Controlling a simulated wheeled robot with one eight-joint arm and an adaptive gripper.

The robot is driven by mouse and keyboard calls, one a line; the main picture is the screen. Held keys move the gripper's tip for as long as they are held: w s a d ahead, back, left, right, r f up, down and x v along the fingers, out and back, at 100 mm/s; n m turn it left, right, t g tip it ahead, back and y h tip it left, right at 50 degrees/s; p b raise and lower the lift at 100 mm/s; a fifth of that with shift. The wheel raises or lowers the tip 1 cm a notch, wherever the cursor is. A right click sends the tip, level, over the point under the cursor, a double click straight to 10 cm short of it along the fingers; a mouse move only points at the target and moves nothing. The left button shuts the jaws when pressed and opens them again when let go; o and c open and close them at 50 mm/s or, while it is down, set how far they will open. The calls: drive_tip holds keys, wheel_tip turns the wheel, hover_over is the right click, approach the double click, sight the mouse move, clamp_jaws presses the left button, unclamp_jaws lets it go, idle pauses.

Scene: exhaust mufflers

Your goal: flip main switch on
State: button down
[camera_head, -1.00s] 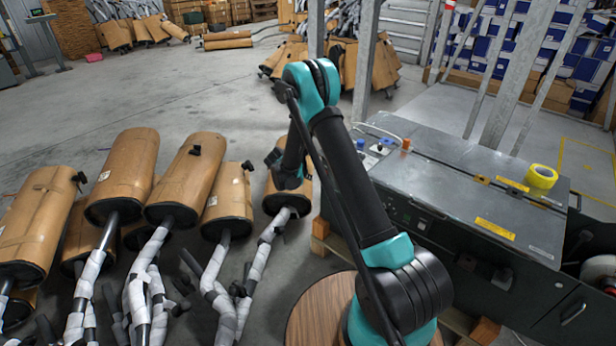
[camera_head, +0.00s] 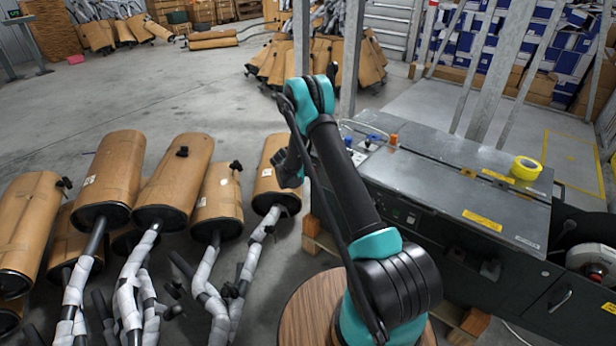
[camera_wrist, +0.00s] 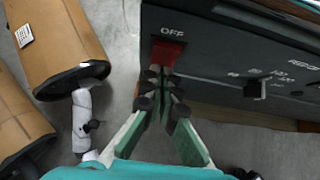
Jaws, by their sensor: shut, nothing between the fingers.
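In the wrist view a red switch (camera_wrist: 167,52) sits on the dark front panel (camera_wrist: 215,68) of a machine, directly below the white word OFF. My gripper (camera_wrist: 163,80) is shut and empty, with its dark fingertips just below the red switch and overlapping its lower edge in the picture. I cannot tell whether they touch it. In the head view the machine (camera_head: 440,185) stands to the right of my arm. The red switch and my fingertips are hidden there behind my arm.
Several wrapped mufflers (camera_head: 172,180) stand on the floor to the left, close to my arm. A roll of yellow tape (camera_head: 525,167) lies on the machine top. A black knob (camera_wrist: 256,88) is on the panel right of the switch. Open floor lies behind the mufflers.

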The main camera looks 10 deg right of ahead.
drive_tip(key=shift+w+d+f, duration=0.15)
drive_tip(key=shift+w+d, duration=0.05)
idle(0.3)
drive_tip(key=shift+r, duration=0.85)
